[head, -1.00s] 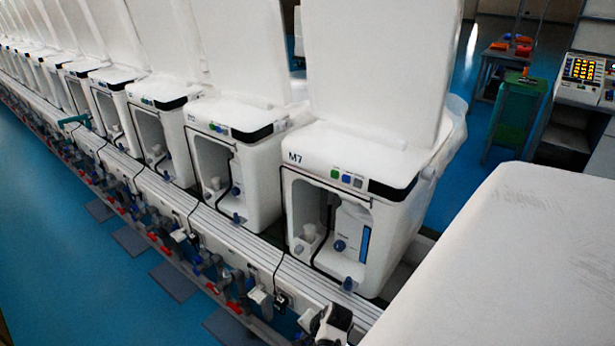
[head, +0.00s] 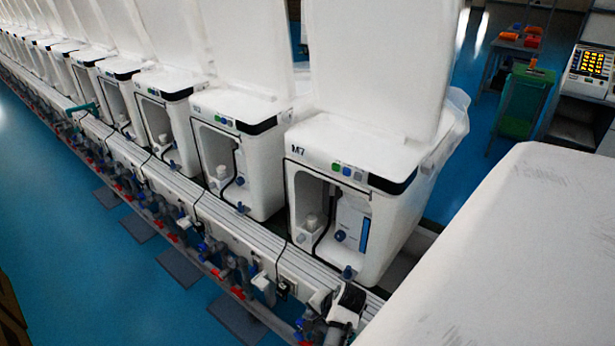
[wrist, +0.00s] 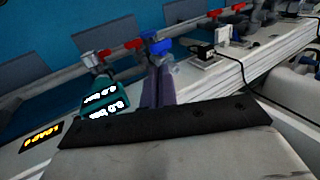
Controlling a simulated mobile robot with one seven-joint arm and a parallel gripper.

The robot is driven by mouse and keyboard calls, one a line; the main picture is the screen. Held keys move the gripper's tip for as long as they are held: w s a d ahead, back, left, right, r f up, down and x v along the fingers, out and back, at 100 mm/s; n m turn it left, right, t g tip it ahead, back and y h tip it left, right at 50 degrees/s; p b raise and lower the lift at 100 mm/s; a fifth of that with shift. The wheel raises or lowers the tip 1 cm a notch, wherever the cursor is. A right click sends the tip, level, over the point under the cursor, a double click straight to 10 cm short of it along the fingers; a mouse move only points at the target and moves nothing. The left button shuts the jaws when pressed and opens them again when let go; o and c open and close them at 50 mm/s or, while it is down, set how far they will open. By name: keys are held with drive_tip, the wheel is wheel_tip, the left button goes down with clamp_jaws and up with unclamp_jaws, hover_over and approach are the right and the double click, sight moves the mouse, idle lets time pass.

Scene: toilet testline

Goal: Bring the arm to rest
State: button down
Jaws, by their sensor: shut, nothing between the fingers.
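My gripper (wrist: 158,86) shows in the wrist view as two dark, purplish fingers side by side. They are shut with nothing between them. They point over a rail of pipes with a blue fitting (wrist: 156,43) near the tips; I cannot tell whether they touch it. A grey block with a black strip fills the bottom of that view. I cannot make out my gripper or arm clearly in the head view.
White units with raised lids, the nearest marked M7 (head: 345,165), line a pale rail (head: 250,232) with pipes below. A large white panel (head: 520,245) fills the lower right. A teal gauge (wrist: 108,99) is left of my fingers. Blue floor (head: 60,190) is open at left.

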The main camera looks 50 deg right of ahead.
drive_tip(key=s+r, duration=0.1)
drive_tip(key=s, duration=0.1)
drive_tip(key=s+r, duration=0.2)
drive_tip(key=shift+d+b, duration=0.2)
drive_tip(key=shift+b, duration=0.15)
